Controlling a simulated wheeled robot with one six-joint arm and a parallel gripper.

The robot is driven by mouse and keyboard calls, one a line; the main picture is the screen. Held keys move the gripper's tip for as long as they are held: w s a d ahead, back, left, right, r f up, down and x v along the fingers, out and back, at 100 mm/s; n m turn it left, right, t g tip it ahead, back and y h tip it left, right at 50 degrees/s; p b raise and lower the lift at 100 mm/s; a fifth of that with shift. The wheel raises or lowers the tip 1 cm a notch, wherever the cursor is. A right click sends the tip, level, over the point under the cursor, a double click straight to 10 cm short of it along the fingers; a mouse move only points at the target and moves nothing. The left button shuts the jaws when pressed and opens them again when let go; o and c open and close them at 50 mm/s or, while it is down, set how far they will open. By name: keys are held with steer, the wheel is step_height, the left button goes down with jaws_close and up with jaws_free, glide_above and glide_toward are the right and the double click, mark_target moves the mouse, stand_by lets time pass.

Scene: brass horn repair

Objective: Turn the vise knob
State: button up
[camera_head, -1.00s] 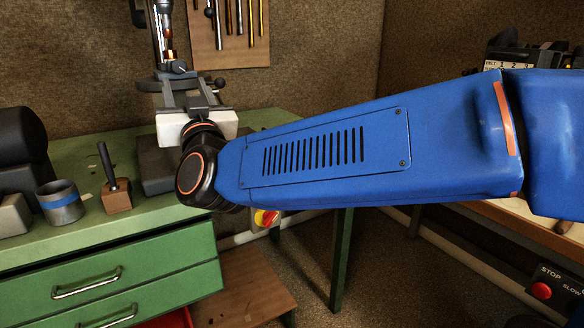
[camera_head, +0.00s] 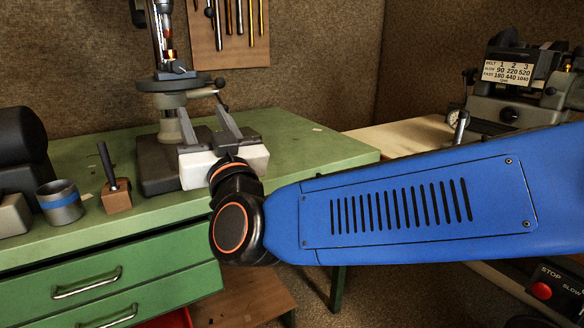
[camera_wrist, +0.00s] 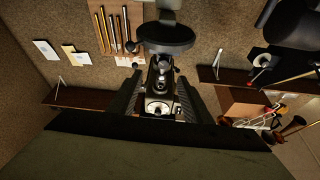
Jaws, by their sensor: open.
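My gripper (camera_head: 200,116) is open and empty, above the green bench in front of the drill press (camera_head: 163,55). Its grey fingers point away from the camera, toward the drill press. In the wrist view the two dark fingers (camera_wrist: 161,96) stand wide apart, with machine parts visible between and beyond them and no contact to be seen. I cannot make out a vise or its knob with certainty in either view. A black ball-ended handle (camera_head: 221,82) shows beside the drill press, behind the fingers.
The green bench (camera_head: 318,155) has free room to the right of my gripper. A wooden block with an upright handle (camera_head: 117,195) and a blue-banded cup (camera_head: 60,203) stand at left. A machine with a speed chart (camera_head: 508,70) stands at right, partly behind my blue arm.

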steer(key=w+d+f+g+h, duration=0.1)
steer(key=w+d+f+g, duration=0.1)
steer(key=d+f, duration=0.4)
steer(key=w+d+f+n+g+h, duration=0.1)
steer(key=w+d+f+g, duration=0.1)
steer(key=d+f, duration=0.3)
steer(key=shift+w+d+f+g, duration=0.35)
steer(key=shift+d+g, duration=0.55)
steer(key=shift+d, duration=1.5)
steer(key=s+d+f+m+g+h, duration=0.1)
steer(key=s+d+f+g+h, duration=0.15)
steer(key=d+f, duration=0.45)
steer(key=s+d+f+m+g+h, duration=0.1)
steer(key=s+d+f+h, duration=0.2)
steer(key=d, duration=0.6)
steer(key=s+d+f+m+g+h, duration=0.3)
steer(key=s+d+f+m+g, duration=0.1)
steer(key=s+d+f, duration=0.7)
steer(key=s+d+g, duration=0.1)
steer(key=s+d, duration=0.1)
steer(key=s, duration=0.1)
steer(key=shift+d, duration=0.35)
steer(key=shift+h, duration=0.25)
